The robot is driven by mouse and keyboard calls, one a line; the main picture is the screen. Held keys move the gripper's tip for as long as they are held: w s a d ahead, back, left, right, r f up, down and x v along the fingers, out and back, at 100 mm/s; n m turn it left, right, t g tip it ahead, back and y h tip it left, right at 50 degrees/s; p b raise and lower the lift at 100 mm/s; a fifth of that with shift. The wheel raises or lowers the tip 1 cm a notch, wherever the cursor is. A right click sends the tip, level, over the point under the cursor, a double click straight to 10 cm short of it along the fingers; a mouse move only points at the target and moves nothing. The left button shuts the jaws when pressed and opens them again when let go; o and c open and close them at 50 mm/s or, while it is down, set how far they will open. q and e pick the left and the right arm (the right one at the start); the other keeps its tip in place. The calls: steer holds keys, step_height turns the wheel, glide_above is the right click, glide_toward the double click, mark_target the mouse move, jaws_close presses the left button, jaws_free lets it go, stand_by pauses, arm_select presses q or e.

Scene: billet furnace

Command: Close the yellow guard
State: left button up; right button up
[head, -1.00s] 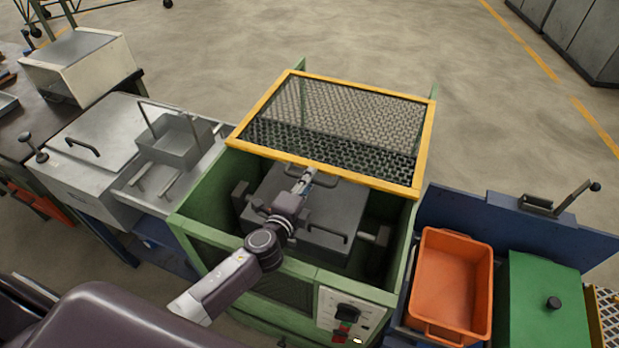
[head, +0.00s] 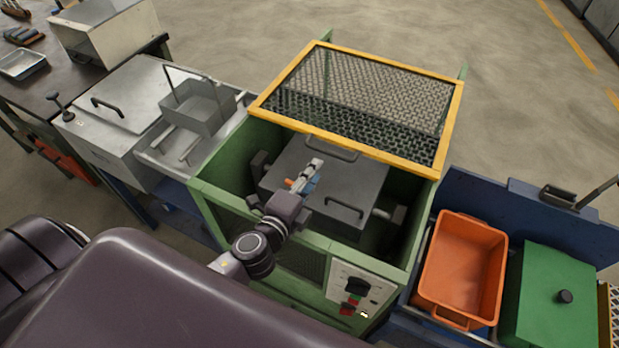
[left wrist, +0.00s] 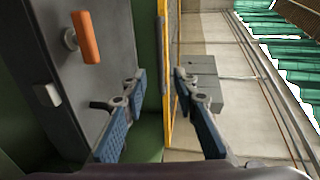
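The yellow guard (head: 440,140), a yellow frame with dark mesh, is raised over the back of the green machine housing (head: 220,205), leaving its front part uncovered. My left gripper (head: 311,172) is over the grey block inside the housing, in front of the guard's near edge and apart from it. In the left wrist view, the left gripper (left wrist: 163,115) has its two blue-padded fingers spread with nothing held. The guard's yellow edge (left wrist: 168,75) runs vertically in the gap between them, seemingly beyond the fingertips. My right gripper is not in view.
The grey block (head: 345,185) has dark handles. An orange grip (left wrist: 85,37) shows in the left wrist view. A control panel (head: 352,290) is on the housing's front. An orange bin (head: 462,265) and green lid (head: 548,300) stand right; a metal tray (head: 200,112) stands left.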

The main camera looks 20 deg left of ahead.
arm_select(q)
steer(key=shift+s+r, duration=0.2)
steer(key=shift+s, duration=0.75)
steer(key=shift+w+r, duration=0.15)
steer(key=shift+w, duration=0.1)
steer(key=c, duration=0.4)
steer(key=w+r+n, duration=0.1)
steer(key=w, duration=0.1)
steer(key=w+n+p, duration=0.1)
steer(key=n, duration=0.1)
steer(key=w+r+n, duration=0.1)
steer(key=w+n, duration=0.1)
steer(key=shift+w+a+r+g+y, duration=0.15)
steer(key=shift+w+r+g+y, duration=0.15)
steer(key=shift+r+g+y, duration=0.1)
jaws_close()
steer(key=w+d+r+n+g+p, duration=0.1)
steer(key=w+n+g+p, duration=0.1)
steer(key=w+n+g, duration=0.35)
step_height(320, 180, up, 6)
steer(key=s+a+n+g, duration=0.2)
steer(key=a+n+g, duration=0.1)
steer(key=n+g, duration=0.4)
steer(key=w+f+t+p, duration=0.1)
steer(key=w+f+p, duration=0.2)
steer(key=f, duration=0.6)
steer(key=shift+w+d+f, duration=0.25)
steer(key=shift+f, duration=0.1)
